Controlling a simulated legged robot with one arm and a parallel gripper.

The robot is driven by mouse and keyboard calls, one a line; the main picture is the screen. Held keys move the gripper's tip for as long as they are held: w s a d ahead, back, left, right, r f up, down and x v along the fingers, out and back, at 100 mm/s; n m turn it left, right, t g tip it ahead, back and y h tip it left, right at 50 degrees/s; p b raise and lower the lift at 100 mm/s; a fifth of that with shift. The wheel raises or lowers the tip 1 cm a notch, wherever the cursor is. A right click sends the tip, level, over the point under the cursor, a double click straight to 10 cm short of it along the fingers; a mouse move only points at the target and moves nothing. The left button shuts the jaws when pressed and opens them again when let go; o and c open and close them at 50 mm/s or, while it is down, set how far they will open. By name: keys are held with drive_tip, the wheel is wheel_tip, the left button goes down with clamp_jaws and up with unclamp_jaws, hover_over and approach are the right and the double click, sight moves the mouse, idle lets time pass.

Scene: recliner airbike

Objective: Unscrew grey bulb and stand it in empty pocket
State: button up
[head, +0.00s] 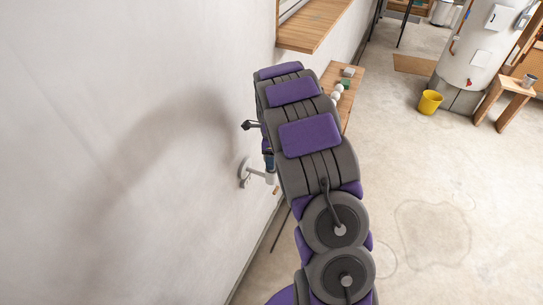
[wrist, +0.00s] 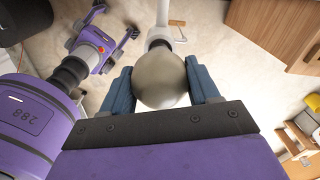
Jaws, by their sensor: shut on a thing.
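The grey bulb (wrist: 160,80) is large and round in the middle of the wrist view. My gripper (wrist: 161,88) has its two blue fingers closed on it, one on each side. The bulb's far end meets the white lamp fixture (wrist: 160,36); I cannot tell whether its thread is still engaged. In the head view the white wall lamp (head: 245,172) shows left of my arm, and my gripper (head: 269,161) is mostly hidden beside it. Small pale round things (head: 337,91) lie on the wooden bench (head: 350,107); no empty pocket can be made out.
The wall (head: 130,150) is close on the left. A wooden shelf (head: 315,25) juts out above the bench. A yellow bucket (head: 430,102) and a white tank (head: 478,45) stand at the back right. The concrete floor on the right is clear.

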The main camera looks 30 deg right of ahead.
drive_tip(key=shift+r, duration=0.1)
drive_tip(key=shift+r, duration=0.95)
